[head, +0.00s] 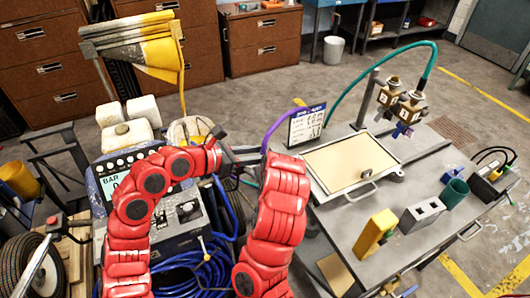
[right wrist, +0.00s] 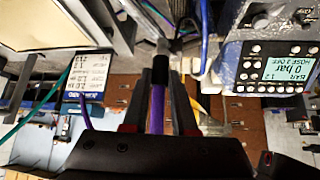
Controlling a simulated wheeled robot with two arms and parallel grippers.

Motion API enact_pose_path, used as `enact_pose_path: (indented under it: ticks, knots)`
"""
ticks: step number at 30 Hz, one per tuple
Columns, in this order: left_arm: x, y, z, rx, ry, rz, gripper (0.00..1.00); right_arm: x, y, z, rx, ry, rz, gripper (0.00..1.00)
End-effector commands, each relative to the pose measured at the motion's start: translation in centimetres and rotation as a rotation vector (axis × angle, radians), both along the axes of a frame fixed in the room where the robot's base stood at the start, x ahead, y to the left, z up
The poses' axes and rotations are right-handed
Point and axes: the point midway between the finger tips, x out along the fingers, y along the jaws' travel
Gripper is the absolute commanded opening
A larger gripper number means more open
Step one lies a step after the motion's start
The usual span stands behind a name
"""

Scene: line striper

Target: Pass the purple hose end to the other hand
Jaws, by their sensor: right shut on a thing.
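The purple hose (right wrist: 157,105) runs between the fingers of my right gripper (right wrist: 164,100) in the right wrist view. Its dark end fitting (right wrist: 162,48) sticks out beyond the fingertips. My right gripper is shut on the hose. In the head view the purple hose (head: 284,122) curves down from behind the sign toward my right wrist, and its held end is hard to make out there. My left gripper (head: 228,150) is close to the right one, near the hose end. Its fingers are small and dark, so I cannot tell whether they are open or touch the fitting.
A grey table (head: 345,225) on the right carries a framed tan board (head: 350,160), a sign (head: 307,124), a yellow block (head: 375,233), a grey block (head: 421,214) and a green cup (head: 455,193). A machine with a display (right wrist: 280,68) and coiled blue hose (head: 190,272) are close by.

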Motion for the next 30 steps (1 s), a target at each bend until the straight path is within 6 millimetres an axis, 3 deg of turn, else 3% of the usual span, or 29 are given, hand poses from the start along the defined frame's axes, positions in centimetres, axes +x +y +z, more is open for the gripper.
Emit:
enact_pose_path:
  ticks: [6, 17, 23, 29, 30]
  knots:
    - [1.2, -2.1, -1.0, -0.001, 0.000, -0.001, 0.34, 0.0, 0.0, 0.0, 0.000, -0.001, 0.000, 0.00]
    - [1.4, -2.6, -1.2, -0.001, 0.000, 0.000, 0.34, 0.0, 0.0, 0.0, 0.000, -0.001, 0.000, 0.00]
    - [1.4, -2.6, -1.2, -0.001, 0.000, -0.001, 0.02, 0.0, 0.0, 0.0, 0.000, -0.001, 0.000, 0.00]
    - [1.4, -2.7, -1.2, -0.002, 0.001, -0.002, 0.00, 0.0, 0.0, 0.1, 0.000, -0.002, 0.000, 0.00]
    - [1.3, -2.7, -1.2, -0.002, 0.001, -0.002, 0.00, 0.0, 0.0, 0.1, 0.000, -0.002, 0.001, 0.28]
